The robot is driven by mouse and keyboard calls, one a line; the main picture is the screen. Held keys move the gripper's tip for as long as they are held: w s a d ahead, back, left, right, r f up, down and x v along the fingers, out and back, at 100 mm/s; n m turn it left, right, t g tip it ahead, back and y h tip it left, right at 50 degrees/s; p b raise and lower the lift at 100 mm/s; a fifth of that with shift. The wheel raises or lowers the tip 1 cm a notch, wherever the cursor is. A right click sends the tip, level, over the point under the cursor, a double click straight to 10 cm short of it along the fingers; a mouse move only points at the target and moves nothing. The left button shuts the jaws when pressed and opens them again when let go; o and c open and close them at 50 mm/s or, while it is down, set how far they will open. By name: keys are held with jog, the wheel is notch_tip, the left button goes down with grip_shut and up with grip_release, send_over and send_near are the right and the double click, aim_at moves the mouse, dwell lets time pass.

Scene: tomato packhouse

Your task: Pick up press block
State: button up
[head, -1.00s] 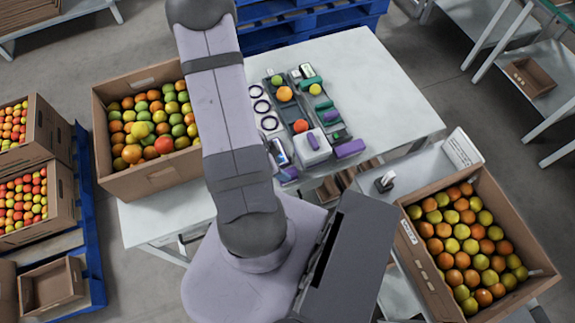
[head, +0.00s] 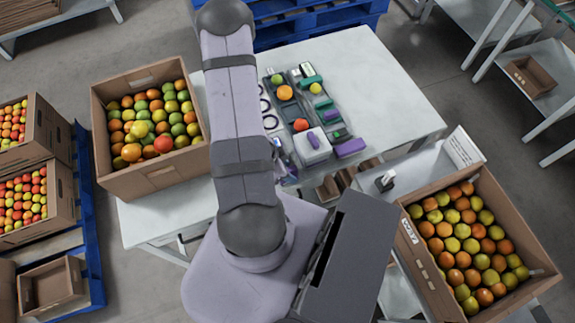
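A white block with a purple grip on top (head: 312,148) sits at the near end of the equipment on the table; it looks like the press block, but I cannot be sure. A separate purple block (head: 350,147) lies just to its right. My arm rises from the base, left of the white block, and hides part of the table there.
Grey trays (head: 292,112) hold several tomatoes and green and purple pieces. The white table (head: 385,85) is clear on the right. A carton of tomatoes (head: 150,180) stands left and another (head: 540,285) stands near right. Dark rings are partly hidden by my arm.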

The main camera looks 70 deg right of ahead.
aim_at(291, 169)
jog(key=shift+d+f, duration=0.1)
jog(key=shift+f, duration=0.1)
jog(key=shift+c, duration=0.6)
jog(key=c, duration=0.6)
jog(key=shift+c, duration=0.2)
jog(key=shift+r, duration=0.15)
jog(key=shift+r, duration=1.55)
jog(key=w+a, duration=1.1)
jog(key=shift+w+a+r+p, duration=0.15)
jog(key=shift+w+a+p, duration=0.05)
jog(key=shift+p, duration=0.15)
jog(key=shift+w+a, duration=0.65)
jog(key=shift+a, duration=0.05)
